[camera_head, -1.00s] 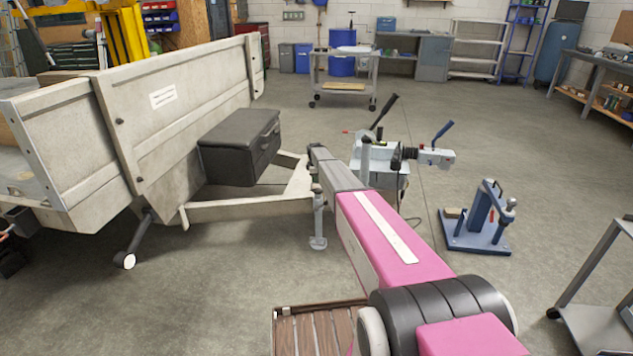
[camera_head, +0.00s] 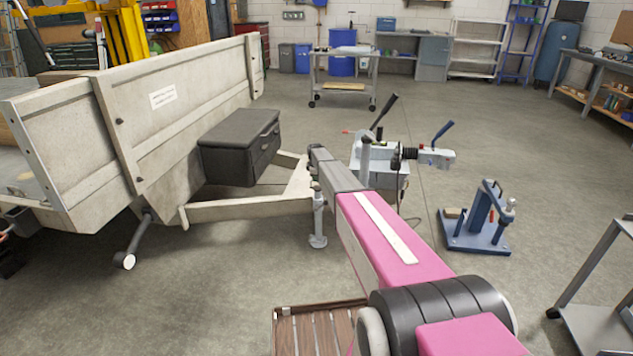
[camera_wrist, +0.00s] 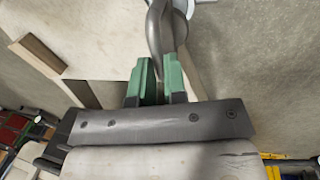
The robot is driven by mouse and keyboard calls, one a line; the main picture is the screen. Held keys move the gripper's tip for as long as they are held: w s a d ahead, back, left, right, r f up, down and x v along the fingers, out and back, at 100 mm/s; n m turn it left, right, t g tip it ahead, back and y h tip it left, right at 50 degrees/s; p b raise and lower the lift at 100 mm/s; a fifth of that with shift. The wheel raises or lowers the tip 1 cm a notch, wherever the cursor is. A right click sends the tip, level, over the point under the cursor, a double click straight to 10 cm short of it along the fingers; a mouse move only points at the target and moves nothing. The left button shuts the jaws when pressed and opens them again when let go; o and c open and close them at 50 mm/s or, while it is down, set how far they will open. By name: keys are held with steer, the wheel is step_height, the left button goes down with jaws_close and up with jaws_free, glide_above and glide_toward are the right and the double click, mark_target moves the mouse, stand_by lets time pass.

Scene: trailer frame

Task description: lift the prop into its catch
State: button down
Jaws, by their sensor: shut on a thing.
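My gripper (camera_wrist: 161,78) shows in the wrist view with two green fingers, shut on a smooth dark grey curved piece (camera_wrist: 168,28), which I take to be part of the prop. Its far end leaves the top of the picture. In the head view, my arm reaches to the trailer's drawbar (camera_head: 250,208) and hides the gripper. A grey upright post with a flat foot (camera_head: 318,222) stands at the drawbar's front end, just below my arm's far end. I cannot tell whether it is the held piece. No catch can be made out.
A grey machine with levers (camera_head: 385,155) and a blue stand (camera_head: 478,225) are right of my arm.

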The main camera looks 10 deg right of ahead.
step_height(320, 180, up, 14)
stand_by(0.3)
steer(key=shift+w+a+r, duration=0.1)
steer(key=c, duration=1.2)
jaws_free()
steer(key=shift+o, duration=0.2)
steer(key=shift+r, duration=0.1)
step_height(320, 180, up, 10)
steer(key=s, duration=0.2)
steer(key=shift+a+r, duration=0.15)
steer(key=shift+a, duration=0.15)
steer(key=shift+s, duration=0.15)
steer(key=s+f+m, duration=0.4)
steer(key=s+f, duration=0.1)
steer(key=s, duration=1.3)
steer(key=s+d+f+m+g, duration=0.1)
steer(key=s+f+m, duration=0.4)
steer(key=s, duration=1.3)
steer(key=s+f+m+g, duration=0.1)
steer(key=s+f+m, duration=0.4)
steer(key=s, duration=1.4)
steer(key=shift+d+f+y, duration=0.2)
steer(key=shift+f+y, duration=0.1)
steer(key=shift+f, duration=0.15)
